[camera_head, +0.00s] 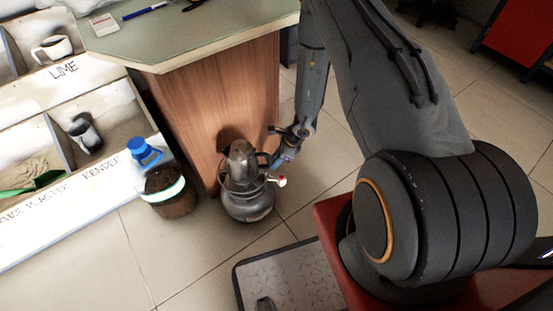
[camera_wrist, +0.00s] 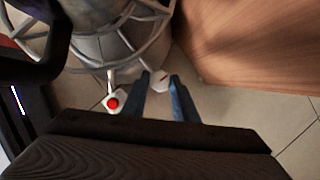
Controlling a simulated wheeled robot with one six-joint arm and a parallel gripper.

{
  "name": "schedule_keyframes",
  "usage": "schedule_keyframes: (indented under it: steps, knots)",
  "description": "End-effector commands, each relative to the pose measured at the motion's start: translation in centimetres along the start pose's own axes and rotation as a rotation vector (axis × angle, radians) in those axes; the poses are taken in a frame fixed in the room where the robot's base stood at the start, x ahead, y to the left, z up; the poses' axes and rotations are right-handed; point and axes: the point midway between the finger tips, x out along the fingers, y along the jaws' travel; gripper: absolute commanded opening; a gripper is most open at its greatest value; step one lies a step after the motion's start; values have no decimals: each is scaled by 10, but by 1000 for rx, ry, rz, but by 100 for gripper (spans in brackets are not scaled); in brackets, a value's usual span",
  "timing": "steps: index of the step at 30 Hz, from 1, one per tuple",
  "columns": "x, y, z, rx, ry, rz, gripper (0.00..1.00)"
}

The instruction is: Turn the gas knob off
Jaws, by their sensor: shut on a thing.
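A grey metal gas bottle (camera_head: 248,203) with a wire guard stands upright on the floor by the wooden counter; its lower part and guard also fill the top left of the wrist view (camera_wrist: 100,45). A white knob with a red centre (camera_wrist: 114,103) sticks out from it, left of my fingers, and shows in the head view (camera_head: 278,181). In the head view my gripper (camera_head: 277,162) reaches the bottle's right side.
The wooden counter (camera_head: 225,100) stands close behind the bottle. A metal plate (camera_head: 290,280) lies in front. Tiled floor is free to the lower left.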

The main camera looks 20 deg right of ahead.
Motion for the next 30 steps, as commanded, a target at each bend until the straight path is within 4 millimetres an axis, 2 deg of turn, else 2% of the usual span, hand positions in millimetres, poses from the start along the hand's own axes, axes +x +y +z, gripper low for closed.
schedule_keyframes:
  steps: [11,12,15,24,30]
  knots:
    - [0,-2,4,1,-8,-5,4]
    - [0,-2,4,1,-7,-5,31]
    - [0,-2,2,2,-6,-5,44]
    - [-2,-2,0,5,-3,-4,44]
    - [-28,-3,1,7,-4,-6,44]
